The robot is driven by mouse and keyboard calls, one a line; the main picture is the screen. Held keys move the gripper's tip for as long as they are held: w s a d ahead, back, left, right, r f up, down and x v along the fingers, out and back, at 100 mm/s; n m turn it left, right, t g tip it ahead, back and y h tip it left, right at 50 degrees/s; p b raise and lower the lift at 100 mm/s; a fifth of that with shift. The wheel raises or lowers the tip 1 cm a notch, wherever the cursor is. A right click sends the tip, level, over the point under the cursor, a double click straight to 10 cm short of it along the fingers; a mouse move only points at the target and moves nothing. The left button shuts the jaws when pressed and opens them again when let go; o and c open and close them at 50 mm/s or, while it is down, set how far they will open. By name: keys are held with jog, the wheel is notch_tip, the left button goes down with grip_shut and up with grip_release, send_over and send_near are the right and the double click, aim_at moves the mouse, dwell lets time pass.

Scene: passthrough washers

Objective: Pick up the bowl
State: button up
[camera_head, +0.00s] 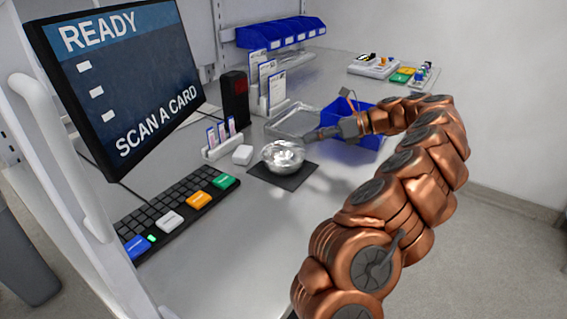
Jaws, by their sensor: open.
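A shiny silver metal bowl (282,158) sits upright on a dark square mat (284,178) in the middle of the grey counter. My gripper (312,136) is at the end of my copper-coloured arm, just behind and to the right of the bowl's rim. Its fingers point left toward the bowl and are open, with nothing seen between them. The fingertips are small here, and I cannot tell whether they touch the rim.
A metal tray (284,126) and a blue bin (366,136) stand behind the gripper. A white block (242,155) and a card holder (222,148) are left of the bowl. A keyboard (170,212) and a monitor (120,75) are at left. The counter in front of the mat is clear.

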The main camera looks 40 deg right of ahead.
aim_at(288, 143)
jog(key=shift+s+a+x, duration=0.15)
jog(key=shift+x, duration=1.5)
jog(key=shift+s+a+x, duration=0.1)
jog(key=shift+a+x, duration=0.05)
jog(key=shift+x, duration=1.45)
jog(key=shift+w+a+f, duration=0.1)
jog(key=shift+w+a, duration=0.15)
jog(key=shift+w, duration=0.1)
grip_shut()
